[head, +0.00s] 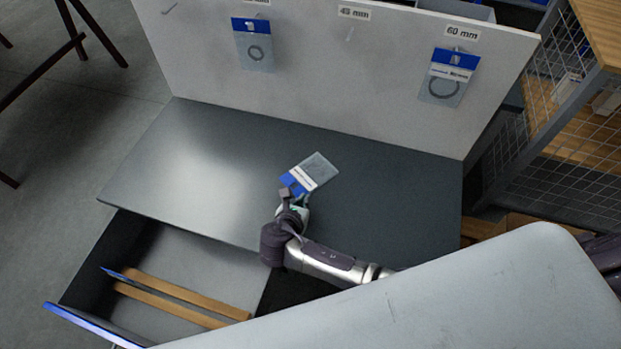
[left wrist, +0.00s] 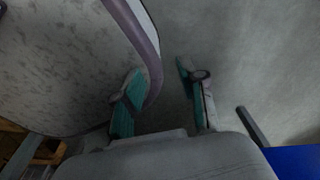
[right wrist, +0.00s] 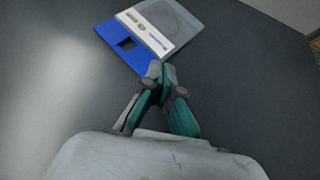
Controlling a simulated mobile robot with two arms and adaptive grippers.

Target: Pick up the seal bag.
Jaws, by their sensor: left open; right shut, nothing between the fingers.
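A seal bag (head: 311,174) with a blue header and a white label lies flat on the dark worktop (head: 230,170). It also shows in the right wrist view (right wrist: 170,22), where a faint ring is visible in its clear part. My right gripper (head: 289,192) is shut and empty at the blue header end of the bag. In the right wrist view its fingertips (right wrist: 157,70) are together beside the blue header's lower corner; I cannot tell whether they touch it. My left gripper (left wrist: 158,85) is open and empty, away from the worktop, and is not seen in the head view.
Two more bags hang on the upright white panel (head: 350,60), one at the left (head: 253,52) and one under the 60 mm label (head: 445,85). An open drawer (head: 190,265) with wooden strips sits below the worktop's front edge. A wire-mesh rack (head: 580,130) stands at the right.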

